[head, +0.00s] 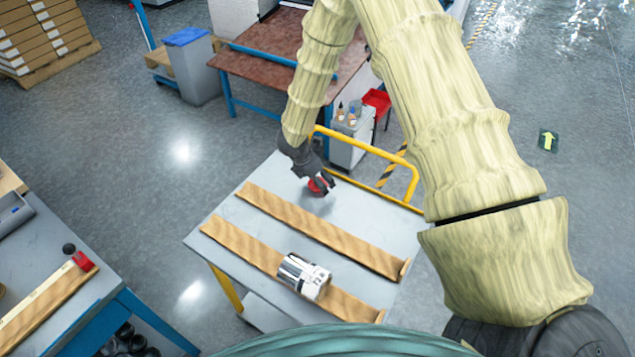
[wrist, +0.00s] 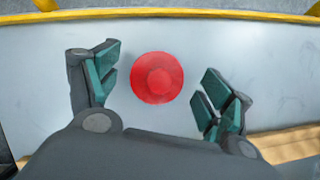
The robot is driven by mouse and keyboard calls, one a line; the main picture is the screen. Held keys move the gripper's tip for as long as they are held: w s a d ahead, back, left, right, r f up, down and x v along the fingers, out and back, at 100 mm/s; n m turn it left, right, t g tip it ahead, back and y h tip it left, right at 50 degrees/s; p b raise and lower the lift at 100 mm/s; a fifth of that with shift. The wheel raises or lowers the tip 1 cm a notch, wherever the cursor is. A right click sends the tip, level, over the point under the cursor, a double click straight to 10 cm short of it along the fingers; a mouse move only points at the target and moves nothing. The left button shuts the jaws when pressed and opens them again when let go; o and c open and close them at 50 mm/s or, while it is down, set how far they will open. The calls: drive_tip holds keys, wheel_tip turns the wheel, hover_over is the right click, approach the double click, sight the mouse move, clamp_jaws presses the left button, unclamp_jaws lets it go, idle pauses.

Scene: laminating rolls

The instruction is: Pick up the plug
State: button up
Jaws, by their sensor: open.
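The plug is a round red piece with a smaller raised disc on top. In the wrist view the plug (wrist: 157,78) sits on the grey cart top, between my open fingers and a little beyond their tips. My gripper (wrist: 158,88) is open, with a green-padded finger to the left and right of the plug, neither seen touching it. In the head view my gripper (head: 319,187) is low over the far part of the cart, and the plug (head: 316,186) shows partly hidden behind the fingers.
The cart top (head: 225,233) carries two wooden strips (head: 320,232) and a shiny metal cylinder (head: 304,277) near the front. A yellow rail (head: 372,152) runs along the cart's far edge. A blue-framed table (head: 95,300) with another red piece (head: 83,261) stands at left.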

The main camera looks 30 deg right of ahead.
drive_tip(key=shift+d+f, duration=0.15)
drive_tip(key=shift+f, duration=0.25)
drive_tip(key=c, duration=0.9)
drive_tip(key=shift+c, duration=0.2)
